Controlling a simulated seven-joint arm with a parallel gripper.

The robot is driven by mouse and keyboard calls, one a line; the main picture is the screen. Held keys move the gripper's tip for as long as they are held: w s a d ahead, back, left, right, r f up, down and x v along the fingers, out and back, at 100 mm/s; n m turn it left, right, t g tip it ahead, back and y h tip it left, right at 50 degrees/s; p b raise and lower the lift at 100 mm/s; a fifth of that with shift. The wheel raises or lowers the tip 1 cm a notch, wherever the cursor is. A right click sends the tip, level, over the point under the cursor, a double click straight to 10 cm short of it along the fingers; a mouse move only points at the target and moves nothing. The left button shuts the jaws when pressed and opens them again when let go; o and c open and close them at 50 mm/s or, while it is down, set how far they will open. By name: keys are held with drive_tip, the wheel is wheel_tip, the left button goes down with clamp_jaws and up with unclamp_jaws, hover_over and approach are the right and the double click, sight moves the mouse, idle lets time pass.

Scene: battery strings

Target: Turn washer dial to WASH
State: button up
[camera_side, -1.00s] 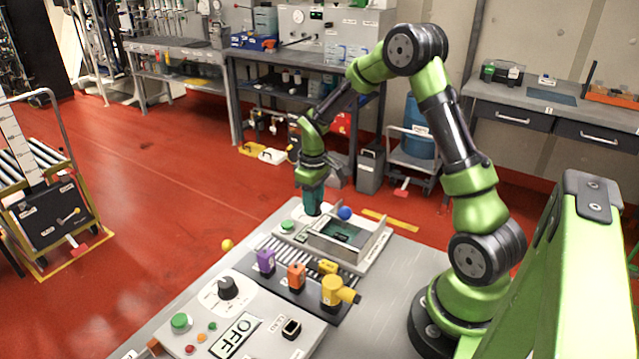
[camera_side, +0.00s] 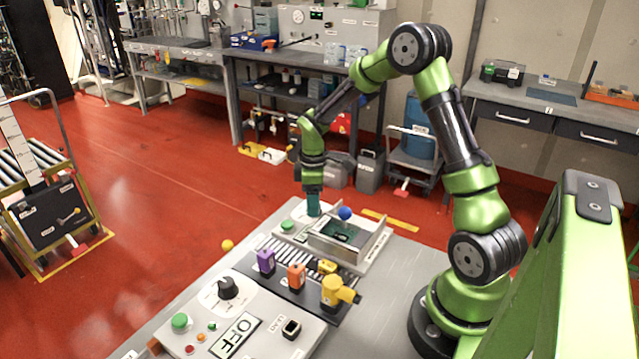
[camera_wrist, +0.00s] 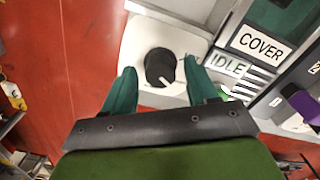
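A black round dial (camera_wrist: 160,67) with a white pointer mark sits on a white panel (camera_wrist: 135,45) in the wrist view. The pointer aims toward the lower right. My gripper (camera_wrist: 159,72) is open, with one teal finger on each side of the dial and a visible gap at both sides. An IDLE label (camera_wrist: 228,62) and a COVER label (camera_wrist: 262,44) are to the right of the dial. In the side view my gripper (camera_side: 313,208) points down at the far end of the bench unit, and its fingers hide this dial. I see no WASH label.
Beside my gripper are a blue ball (camera_side: 345,213), a green button (camera_side: 287,226) and a walled tray (camera_side: 373,247). Another black dial (camera_side: 228,288) is on the front panel by an OFF display (camera_side: 237,335).

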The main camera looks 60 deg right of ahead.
drive_tip(key=shift+r, duration=1.7)
drive_tip(key=shift+m, duration=0.5)
drive_tip(key=s+a+m, duration=0.1)
drive_tip(key=s+m, duration=0.1)
drive_tip(key=shift+a+r+m, duration=0.3)
drive_tip(key=shift+a+r, duration=0.05)
drive_tip(key=s+a+r+m+t+y, duration=0.2)
drive_tip(key=s+a+r+m+t, duration=0.4)
drive_tip(key=s+a+r, duration=0.8)
wheel_tip(320, 180, up, 4)
drive_tip(key=shift+s+a+f+t, duration=0.25)
drive_tip(key=shift+a+t, duration=0.35)
drive_tip(key=shift+a, duration=0.6)
